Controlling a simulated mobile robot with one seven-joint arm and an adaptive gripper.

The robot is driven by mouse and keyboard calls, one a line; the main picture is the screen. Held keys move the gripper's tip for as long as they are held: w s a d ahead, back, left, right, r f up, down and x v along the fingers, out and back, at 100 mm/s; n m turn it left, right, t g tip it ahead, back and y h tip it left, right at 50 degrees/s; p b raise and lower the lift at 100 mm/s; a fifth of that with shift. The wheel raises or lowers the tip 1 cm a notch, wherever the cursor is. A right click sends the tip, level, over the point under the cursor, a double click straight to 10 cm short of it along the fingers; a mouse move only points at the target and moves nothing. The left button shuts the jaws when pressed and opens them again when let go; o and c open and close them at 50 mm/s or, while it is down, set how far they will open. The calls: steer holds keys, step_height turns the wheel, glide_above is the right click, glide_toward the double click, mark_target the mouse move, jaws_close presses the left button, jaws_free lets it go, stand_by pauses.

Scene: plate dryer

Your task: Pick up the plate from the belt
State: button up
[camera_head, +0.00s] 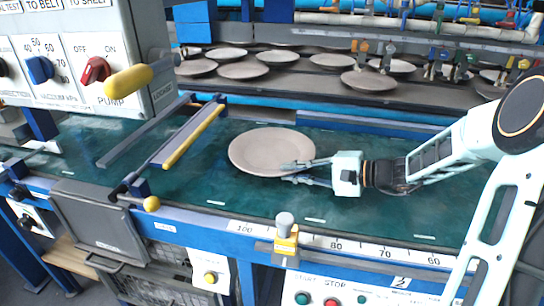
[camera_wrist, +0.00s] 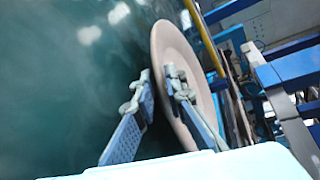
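A round pinkish-beige plate (camera_head: 265,148) lies on the green belt (camera_head: 215,185) near the middle of the head view. It shows edge-tilted by the camera angle in the wrist view (camera_wrist: 185,45). My gripper (camera_head: 284,174) is at the plate's near right rim, with its two fingers apart. In the wrist view my gripper (camera_wrist: 158,78) has one finger over the plate's face and the other outside the rim over the belt, so the rim lies between them. I cannot tell whether either finger touches the plate.
A yellow-edged bar (camera_head: 193,137) crosses the belt left of the plate. A control panel (camera_head: 85,60) with a yellow handle stands at upper left. Several other plates (camera_head: 245,70) lie on a rack behind. The belt in front of the plate is clear.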

steer(key=shift+a, duration=0.1)
steer(key=shift+c, duration=0.4)
jaws_close()
steer(key=shift+w+r, duration=0.1)
